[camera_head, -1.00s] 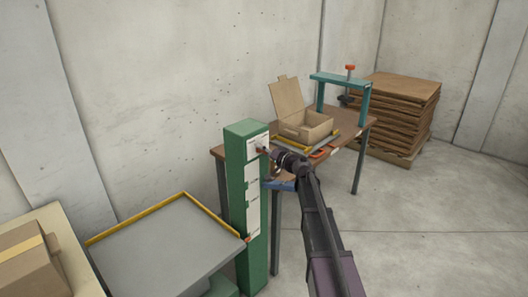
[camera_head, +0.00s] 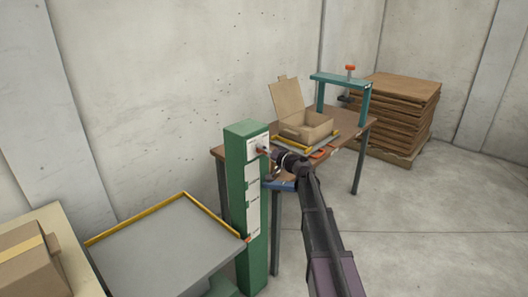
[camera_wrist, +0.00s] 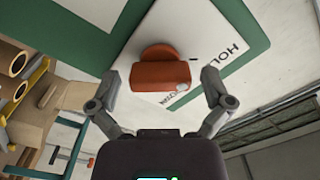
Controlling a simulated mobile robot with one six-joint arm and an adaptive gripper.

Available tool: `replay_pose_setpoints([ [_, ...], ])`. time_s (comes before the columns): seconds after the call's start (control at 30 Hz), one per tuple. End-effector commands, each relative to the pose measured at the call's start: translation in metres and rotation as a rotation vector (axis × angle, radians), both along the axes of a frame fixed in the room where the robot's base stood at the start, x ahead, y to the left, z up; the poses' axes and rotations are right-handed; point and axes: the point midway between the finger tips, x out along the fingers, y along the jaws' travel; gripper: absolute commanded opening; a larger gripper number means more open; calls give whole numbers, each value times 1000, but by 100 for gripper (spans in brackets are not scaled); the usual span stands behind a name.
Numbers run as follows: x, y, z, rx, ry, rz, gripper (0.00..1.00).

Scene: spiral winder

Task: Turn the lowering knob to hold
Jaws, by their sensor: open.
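The lowering knob (camera_wrist: 160,78) is orange-red, with a round base and a protruding grip. It sits on a white label plate (camera_wrist: 203,32) whose printed word begins "HOL"; other lettering is partly hidden by the knob. In the head view the plate (camera_head: 252,144) is at the top of a green column (camera_head: 237,185). My gripper (camera_wrist: 161,82) is open, with one finger on each side of the knob and visible gaps to it. In the head view my gripper (camera_head: 273,153) is close in front of the plate and hides most of the knob.
A grey platform with a yellow rim (camera_head: 170,245) adjoins the column at left. Behind it, a wooden table (camera_head: 345,133) holds an open cardboard box (camera_head: 305,127) and a teal frame (camera_head: 340,80). Stacked brown sheets (camera_head: 395,110) stand behind. Floor at right is clear.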

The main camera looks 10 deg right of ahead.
Motion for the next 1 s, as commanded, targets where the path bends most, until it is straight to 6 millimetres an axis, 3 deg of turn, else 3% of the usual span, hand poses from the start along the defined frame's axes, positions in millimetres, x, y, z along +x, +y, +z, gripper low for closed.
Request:
replay_pose_setpoints([
  [0.37, -18, -12, 0, 0, 0, 0, 100],
  [1.0, -89, -66, 0, 0, 0, 0, 100],
])
